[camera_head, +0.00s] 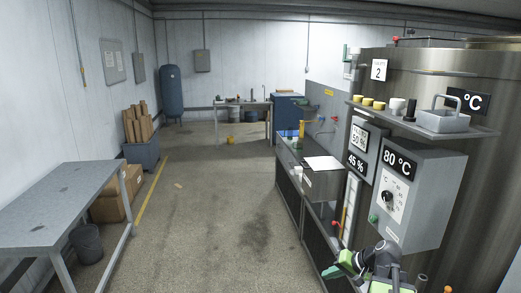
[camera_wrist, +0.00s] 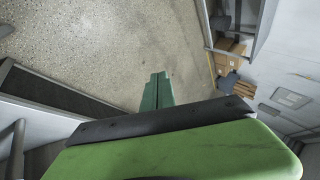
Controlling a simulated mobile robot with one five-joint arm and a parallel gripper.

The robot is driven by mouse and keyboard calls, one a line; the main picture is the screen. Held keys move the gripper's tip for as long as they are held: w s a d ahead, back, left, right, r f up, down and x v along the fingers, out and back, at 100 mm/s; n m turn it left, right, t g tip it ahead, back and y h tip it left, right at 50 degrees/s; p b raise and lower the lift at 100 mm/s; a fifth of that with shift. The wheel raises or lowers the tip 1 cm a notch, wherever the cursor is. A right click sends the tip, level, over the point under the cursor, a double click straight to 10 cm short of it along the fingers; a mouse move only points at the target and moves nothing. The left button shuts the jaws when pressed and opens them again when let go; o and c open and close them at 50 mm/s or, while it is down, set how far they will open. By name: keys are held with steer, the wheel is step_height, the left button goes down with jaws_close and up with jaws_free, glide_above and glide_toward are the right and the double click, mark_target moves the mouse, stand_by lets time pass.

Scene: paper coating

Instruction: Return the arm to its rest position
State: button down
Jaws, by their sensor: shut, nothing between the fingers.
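My gripper (camera_head: 336,271) shows at the bottom right in the head view, low in front of the bench and the control box. It is green, and its fingers point left. In the wrist view the two green fingers (camera_wrist: 157,91) lie together, shut, with nothing between them. Open concrete floor shows beyond the fingertips. Part of my arm shows beside the gripper, and its lower part is cut off by the frame's bottom edge.
The bench (camera_head: 322,184) and grey control box (camera_head: 418,205) stand close to my arm, before the steel tank (camera_head: 480,90). A grey table (camera_head: 62,195) stands at left. The floor (camera_head: 215,200) between is clear.

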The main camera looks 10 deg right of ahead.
steer(key=s+a+f+n+g+h+b, duration=0.1)
steer(key=a+f+n+g, duration=0.25)
steer(key=a, duration=1.15)
steer(key=s+a+f+n+g+h+b, duration=0.1)
steer(key=a+f+n+g+h, duration=0.2)
steer(key=a, duration=1.2)
steer(key=s+d+f+h, duration=0.1)
steer(key=d, duration=0.4)
steer(key=shift+s+d+f, duration=0.2)
steer(key=shift+d+f, duration=0.05)
steer(key=shift+d, duration=0.1)
steer(key=shift+s, duration=0.15)
